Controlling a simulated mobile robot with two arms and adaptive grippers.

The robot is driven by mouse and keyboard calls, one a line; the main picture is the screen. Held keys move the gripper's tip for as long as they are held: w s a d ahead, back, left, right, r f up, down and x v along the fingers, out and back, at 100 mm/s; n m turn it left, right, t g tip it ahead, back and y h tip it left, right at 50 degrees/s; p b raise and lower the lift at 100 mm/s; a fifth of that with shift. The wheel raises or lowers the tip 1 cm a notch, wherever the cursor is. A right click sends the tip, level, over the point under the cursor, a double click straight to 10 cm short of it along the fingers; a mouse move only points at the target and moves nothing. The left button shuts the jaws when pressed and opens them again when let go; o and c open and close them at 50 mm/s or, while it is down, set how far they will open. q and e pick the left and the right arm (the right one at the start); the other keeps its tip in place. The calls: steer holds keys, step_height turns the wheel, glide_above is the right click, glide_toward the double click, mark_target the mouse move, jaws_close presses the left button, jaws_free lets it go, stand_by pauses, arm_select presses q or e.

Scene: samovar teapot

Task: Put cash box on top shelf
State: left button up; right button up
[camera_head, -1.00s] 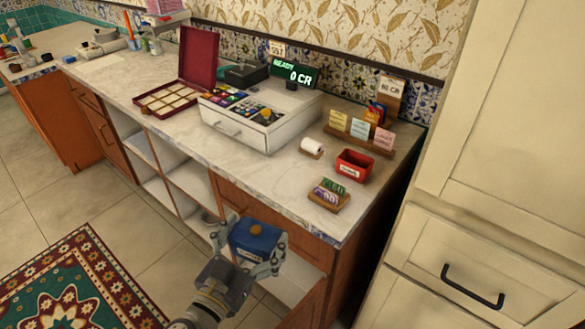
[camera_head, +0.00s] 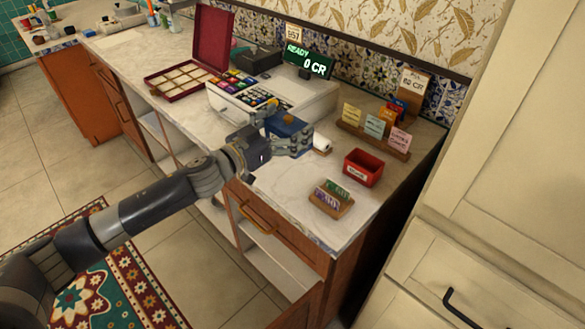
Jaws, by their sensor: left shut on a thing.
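The cash box (camera_head: 287,124), small and blue with a brownish-orange knob on top, is in my left gripper (camera_head: 280,140). The fingers are shut on it and hide much of it. It is over the marble counter, in front of the cash register; I cannot tell whether it touches the counter. White shelves show in the cabinet below the counter. One shelf (camera_head: 272,257) is under the drawer with the orange-brown handle, and others lie further left, partly behind my left arm. My right gripper is not in view.
The white cash register (camera_head: 310,105) stands behind the gripper. A paper roll (camera_head: 321,143), a red bin (camera_head: 363,168) and a card holder (camera_head: 332,198) stand to the right. An open red case (camera_head: 178,83) is at the left. The counter's front (camera_head: 275,190) is clear.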

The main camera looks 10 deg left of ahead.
arm_select(q)
steer(key=shift+r, duration=0.1)
step_height(320, 180, down, 5)
steer(key=shift+r+b, duration=0.2)
steer(key=shift+b, duration=0.35)
steer(key=shift+f, duration=2.45)
steer(key=shift+f+b, duration=0.1)
steer(key=shift+b, duration=0.2)
steer(key=o, duration=1.1)
steer(key=shift+f, duration=0.15)
steer(key=shift+c, duration=0.2)
